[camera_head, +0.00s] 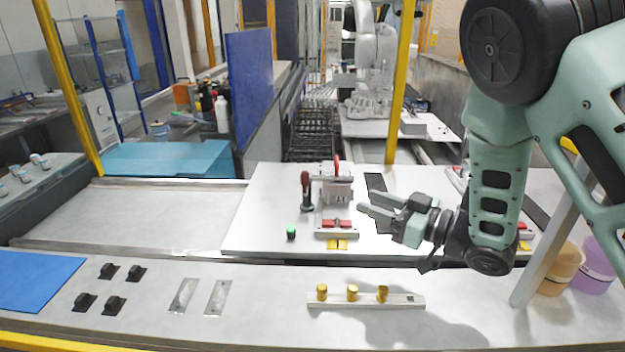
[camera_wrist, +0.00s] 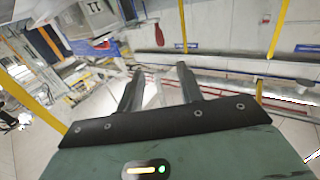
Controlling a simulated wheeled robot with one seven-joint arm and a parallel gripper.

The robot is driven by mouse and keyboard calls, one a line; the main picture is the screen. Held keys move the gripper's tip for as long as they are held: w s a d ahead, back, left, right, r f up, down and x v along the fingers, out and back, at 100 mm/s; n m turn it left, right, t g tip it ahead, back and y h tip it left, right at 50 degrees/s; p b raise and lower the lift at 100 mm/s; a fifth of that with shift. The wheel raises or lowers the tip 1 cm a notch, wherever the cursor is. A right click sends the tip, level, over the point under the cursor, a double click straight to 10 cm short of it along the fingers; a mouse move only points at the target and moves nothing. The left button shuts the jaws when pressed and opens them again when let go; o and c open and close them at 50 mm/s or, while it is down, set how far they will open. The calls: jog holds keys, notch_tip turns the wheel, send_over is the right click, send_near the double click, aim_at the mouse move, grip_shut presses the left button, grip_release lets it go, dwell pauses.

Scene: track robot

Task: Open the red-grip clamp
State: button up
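The clamp (camera_head: 335,190) stands on the white work plate, with a grey block marked with two strokes. A dark red grip (camera_head: 305,180) stands upright at its left, and another red grip (camera_head: 336,164) shows behind the block. A red grip (camera_wrist: 159,35) also shows in the wrist view, beyond the fingertips. My gripper (camera_head: 368,202) is right of the clamp, pointing left, apart from it. In the wrist view my gripper (camera_wrist: 160,70) has its fingers spread with nothing between them.
A green button (camera_head: 291,232) is left of the clamp's red-topped base (camera_head: 337,224). In front lies a bar (camera_head: 400,301) with three gold knobs. A blue panel (camera_head: 250,85) stands behind left, and a yellow post (camera_head: 401,80) behind right. The plate's left part is clear.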

aim_at(308, 179)
jog(key=p+x, duration=0.6)
jog(key=x, duration=1.1)
jog(key=shift+a, duration=0.1)
grip_shut()
